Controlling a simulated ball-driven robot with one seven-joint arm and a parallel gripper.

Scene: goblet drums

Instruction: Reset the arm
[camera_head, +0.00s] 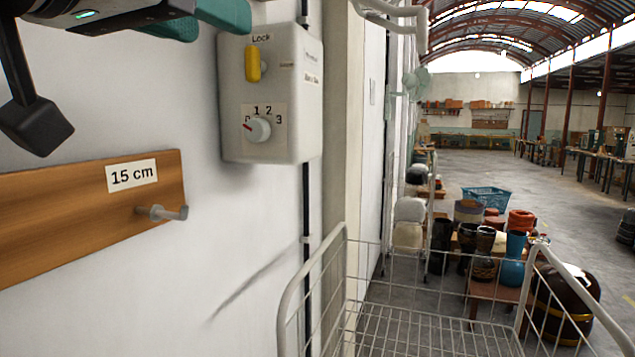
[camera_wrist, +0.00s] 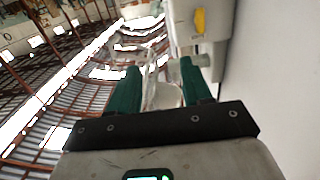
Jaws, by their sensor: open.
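My gripper (camera_head: 212,22) is at the top left of the head view, by the upper left edge of a pale control box (camera_head: 290,110) on the white wall. In the wrist view its two green fingers stand apart with nothing held between them; my gripper (camera_wrist: 158,82) is open. The box has a yellow lever (camera_head: 253,64) labelled Lock and a white dial (camera_head: 258,129) marked with numbers, its red pointer towards the left, near the 0. The box also shows in the wrist view (camera_wrist: 215,45), beyond the right finger. I cannot tell whether the finger touches it.
A wooden board (camera_head: 60,215) labelled 15 cm, with a metal peg (camera_head: 165,213), is on the wall below. A white wire cart (camera_head: 420,330) stands in front. Drums, including a blue one (camera_head: 512,262), and a blue basket (camera_head: 486,198) stand beyond. Open floor (camera_head: 560,210) lies to the right.

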